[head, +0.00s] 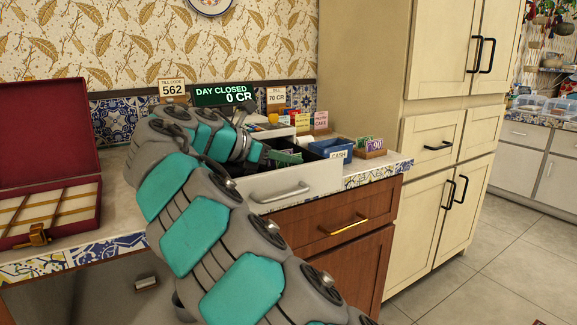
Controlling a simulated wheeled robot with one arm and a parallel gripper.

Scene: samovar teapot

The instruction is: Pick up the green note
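A small green strip (289,157), which looks like a green note, shows inside the open till drawer (295,184), near its back left. My gripper (271,154) reaches into the drawer from the left, its tip right beside the green strip. The fingers are small and dark against the drawer's dark inside. I cannot tell whether they touch the note or are open or shut. My teal and grey arm hides the left part of the drawer and counter.
A blue box marked CASH (330,149) stands right of the drawer, near a wooden holder (370,153) with a purple 90 card. Small signs and a DAY CLOSED display (224,94) stand behind. An open red case (50,165) lies left. Tall cream cabinets (440,170) bound the right.

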